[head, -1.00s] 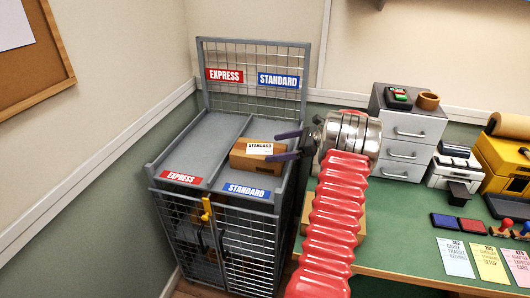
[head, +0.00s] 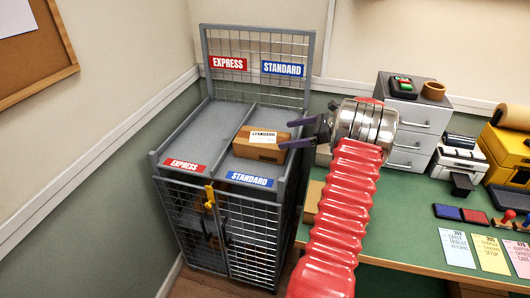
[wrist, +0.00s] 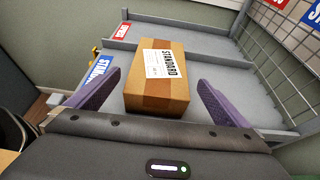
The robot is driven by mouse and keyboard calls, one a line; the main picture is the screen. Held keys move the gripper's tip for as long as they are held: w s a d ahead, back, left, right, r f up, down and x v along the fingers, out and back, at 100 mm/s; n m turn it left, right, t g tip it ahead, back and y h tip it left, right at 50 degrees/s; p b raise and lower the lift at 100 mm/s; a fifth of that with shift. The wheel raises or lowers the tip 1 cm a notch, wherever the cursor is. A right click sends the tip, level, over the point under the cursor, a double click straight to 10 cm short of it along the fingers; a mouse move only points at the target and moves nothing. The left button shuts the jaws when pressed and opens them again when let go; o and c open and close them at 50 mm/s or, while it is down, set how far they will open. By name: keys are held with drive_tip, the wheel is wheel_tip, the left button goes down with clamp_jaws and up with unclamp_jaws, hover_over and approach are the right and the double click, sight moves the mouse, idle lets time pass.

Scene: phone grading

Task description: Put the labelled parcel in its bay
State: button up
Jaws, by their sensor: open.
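The parcel (head: 262,144) is a brown cardboard box with a white label reading STANDARD. It sits in the right-hand bay, marked by blue STANDARD signs (head: 249,180), on top of the grey cage trolley. In the wrist view the parcel (wrist: 160,85) lies flat on the bay floor, label up. My gripper (head: 288,133) is open at the parcel's right side. In the wrist view its purple fingers (wrist: 158,92) stand apart on either side of the parcel's near end, with gaps visible.
The left bay (head: 210,130), with red EXPRESS signs, is empty. A low divider (head: 236,125) separates the bays, and a mesh panel rises behind. The green desk (head: 405,222) at right holds drawers (head: 412,125), ink pads, stamps and coloured cards.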

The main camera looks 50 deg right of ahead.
sight(271, 146)
drive_tip(key=shift+w, duration=0.1)
drive_tip(key=w+a+r+n, duration=0.1)
drive_tip(key=a, duration=0.1)
drive_tip(key=w+a+r+n+g, duration=0.1)
drive_tip(key=a, duration=0.1)
drive_tip(key=w+a+r, duration=0.1)
drive_tip(key=a, duration=0.2)
drive_tip(key=shift+w+r+n+g+y, duration=0.2)
drive_tip(key=shift+w+n+g+y, duration=0.1)
drive_tip(key=shift+n+g, duration=0.1)
drive_tip(key=a+r+n+g+h, duration=0.1)
drive_tip(key=a+r+n+g, duration=0.3)
drive_tip(key=a, duration=0.9)
drive_tip(key=a+r+n+g, duration=0.1)
drive_tip(key=a+r+n, duration=0.4)
drive_tip(key=a, duration=0.8)
drive_tip(key=s+a+n+h, duration=0.5)
drive_tip(key=s+a+n, duration=1.3)
drive_tip(key=s+a, duration=0.1)
drive_tip(key=shift+s+a+f+n+h, duration=0.3)
drive_tip(key=shift+s+a+f+n, duration=0.1)
drive_tip(key=shift+a, duration=0.45)
drive_tip(key=shift+c, duration=0.6)
